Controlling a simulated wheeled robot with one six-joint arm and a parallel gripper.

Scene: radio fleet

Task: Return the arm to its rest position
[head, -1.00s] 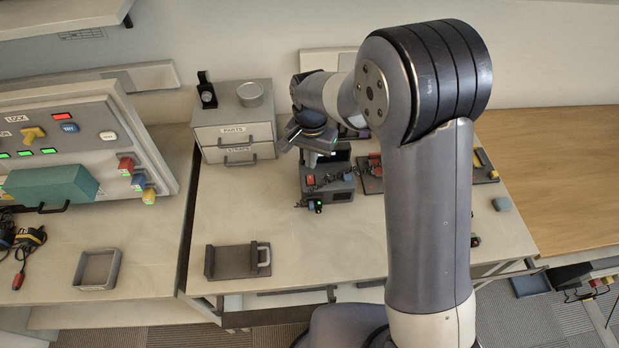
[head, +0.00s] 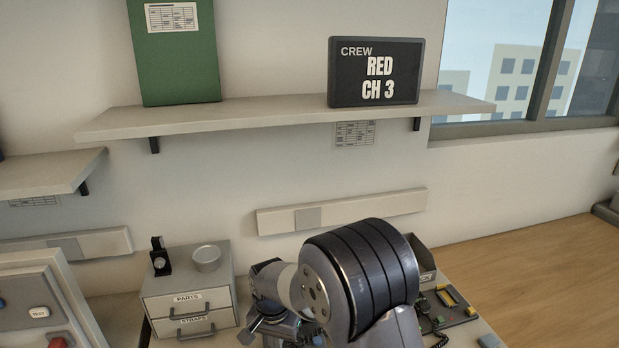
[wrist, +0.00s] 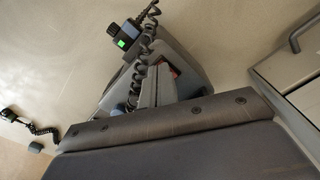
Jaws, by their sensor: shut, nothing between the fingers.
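My arm (head: 365,280) is folded at the bottom of the head view, its large ribbed joint in front. My gripper (head: 272,326) shows small at the lower edge, left of that joint, just right of the drawer unit. It is shut with nothing in it; its fingertips are cut off or hidden. In the wrist view a broad dark part with bolts, likely my gripper's body, fills the bottom. Beyond it a dark radio charger (wrist: 175,75) stands on the bench, with a coiled cord and a green-lit device (wrist: 125,38).
A drawer unit (head: 190,300) labelled PARTS and STRAPS carries a round tin (head: 207,257). A shelf (head: 280,112) holds a green binder (head: 175,55) and a sign (head: 374,72) reading CREW RED CH 3. A bare wooden top (head: 530,260) lies right.

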